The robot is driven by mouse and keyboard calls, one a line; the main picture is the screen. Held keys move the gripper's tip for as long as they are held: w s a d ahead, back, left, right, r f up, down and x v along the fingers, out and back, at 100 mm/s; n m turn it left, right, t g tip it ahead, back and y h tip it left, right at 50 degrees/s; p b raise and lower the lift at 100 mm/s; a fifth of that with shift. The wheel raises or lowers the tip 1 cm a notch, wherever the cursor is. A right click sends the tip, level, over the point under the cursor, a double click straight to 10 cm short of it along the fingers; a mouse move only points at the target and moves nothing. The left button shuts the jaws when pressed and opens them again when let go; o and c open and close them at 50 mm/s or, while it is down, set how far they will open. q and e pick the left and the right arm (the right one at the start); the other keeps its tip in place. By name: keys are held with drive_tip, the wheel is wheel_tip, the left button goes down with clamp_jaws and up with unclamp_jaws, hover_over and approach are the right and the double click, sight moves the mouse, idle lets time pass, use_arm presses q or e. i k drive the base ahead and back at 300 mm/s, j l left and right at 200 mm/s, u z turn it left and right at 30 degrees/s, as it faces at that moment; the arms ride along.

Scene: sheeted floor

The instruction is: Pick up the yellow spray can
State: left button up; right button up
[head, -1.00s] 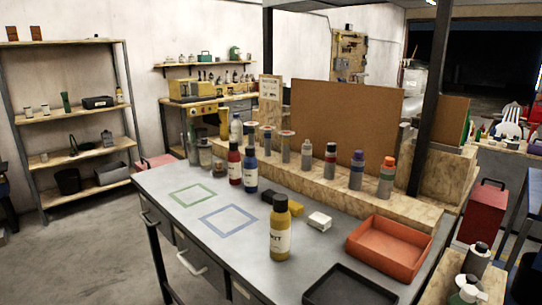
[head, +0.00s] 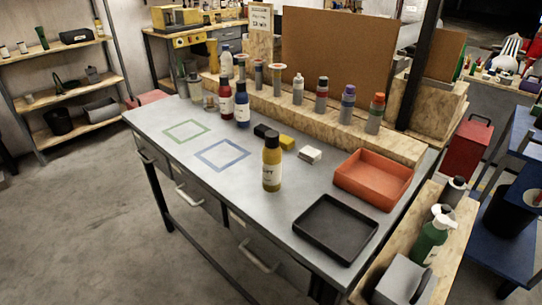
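The yellow spray can (head: 272,166) stands upright on the grey workbench (head: 215,190), near its front middle. It has a dark cap and a pale label. Nothing touches it, and its front side is fully visible. A blue square outline (head: 222,155) lies to its left on the bench top, with a green square outline (head: 186,131) farther left. Neither of my grippers shows in the head view.
A black tray (head: 336,228) and an orange tray (head: 373,180) lie right of the can. Behind it are a white block (head: 310,155), a yellow block (head: 287,142), a red bottle (head: 225,99) and a blue bottle (head: 243,105). Floor is clear in front.

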sight(271, 158)
drive_tip(key=i+j, duration=0.2)
drive_tip(key=j, duration=0.15)
drive_tip(key=i+j+z, duration=0.1)
drive_tip(key=j, duration=0.3)
drive_tip(key=i+j, duration=0.25)
drive_tip(key=i+j+z, duration=0.1)
drive_tip(key=j, duration=0.4)
drive_tip(key=i, duration=0.05)
